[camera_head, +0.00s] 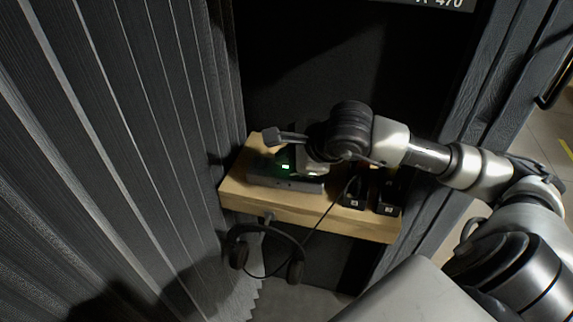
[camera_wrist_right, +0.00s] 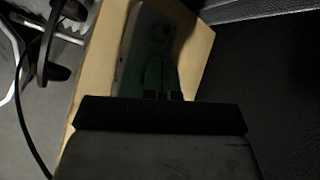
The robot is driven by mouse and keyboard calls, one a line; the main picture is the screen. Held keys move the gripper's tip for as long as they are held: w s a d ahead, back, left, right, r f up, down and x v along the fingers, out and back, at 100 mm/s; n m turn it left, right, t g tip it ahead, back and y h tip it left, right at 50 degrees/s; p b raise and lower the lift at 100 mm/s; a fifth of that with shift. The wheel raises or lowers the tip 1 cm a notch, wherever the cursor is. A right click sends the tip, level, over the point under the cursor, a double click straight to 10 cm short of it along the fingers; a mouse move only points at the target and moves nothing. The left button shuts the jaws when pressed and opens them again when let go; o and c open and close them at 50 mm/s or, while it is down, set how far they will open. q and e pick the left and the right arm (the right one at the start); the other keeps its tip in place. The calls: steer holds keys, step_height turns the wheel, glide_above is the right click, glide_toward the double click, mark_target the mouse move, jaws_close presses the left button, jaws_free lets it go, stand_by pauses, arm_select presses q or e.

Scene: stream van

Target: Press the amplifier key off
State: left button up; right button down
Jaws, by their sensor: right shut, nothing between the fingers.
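The amplifier (camera_head: 262,176) is a low grey box on the wooden shelf (camera_head: 290,206), near its left end. A small green light (camera_head: 285,167) glows on its top. My right gripper (camera_head: 300,168) is over the amplifier, close to the green light, and its arm hides part of the box. In the right wrist view the shut fingertips (camera_wrist_right: 162,96) point at the amplifier (camera_wrist_right: 140,38), whose surface has a greenish glow and a round dark knob or spot. Nothing shows between the fingers. Whether they touch the key cannot be told. My left gripper is out of view.
Two black devices (camera_head: 354,193) (camera_head: 388,200) with small labels stand at the shelf's right part. A black headset (camera_head: 262,236) hangs below the front edge, and its cable runs up over the shelf. A grey pleated curtain (camera_head: 120,120) is close on the left, a dark wall behind.

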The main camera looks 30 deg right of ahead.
mark_target(286, 168)
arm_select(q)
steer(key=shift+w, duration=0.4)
arm_select(e)
steer(key=shift+f, duration=0.1)
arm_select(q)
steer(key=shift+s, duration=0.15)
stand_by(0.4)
arm_select(e)
steer(key=shift+r, duration=0.75)
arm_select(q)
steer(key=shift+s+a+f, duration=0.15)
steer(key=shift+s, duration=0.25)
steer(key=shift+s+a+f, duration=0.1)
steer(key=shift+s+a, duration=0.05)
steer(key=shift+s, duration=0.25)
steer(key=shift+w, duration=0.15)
arm_select(e)
steer(key=shift+r+p, duration=0.4)
steer(key=shift+r, duration=0.1)
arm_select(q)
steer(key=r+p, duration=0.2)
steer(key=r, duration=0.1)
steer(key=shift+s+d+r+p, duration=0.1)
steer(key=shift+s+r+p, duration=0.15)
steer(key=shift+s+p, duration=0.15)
arm_select(e)
step_height(286, 168, up, 5)
steer(key=shift+f, duration=0.1)
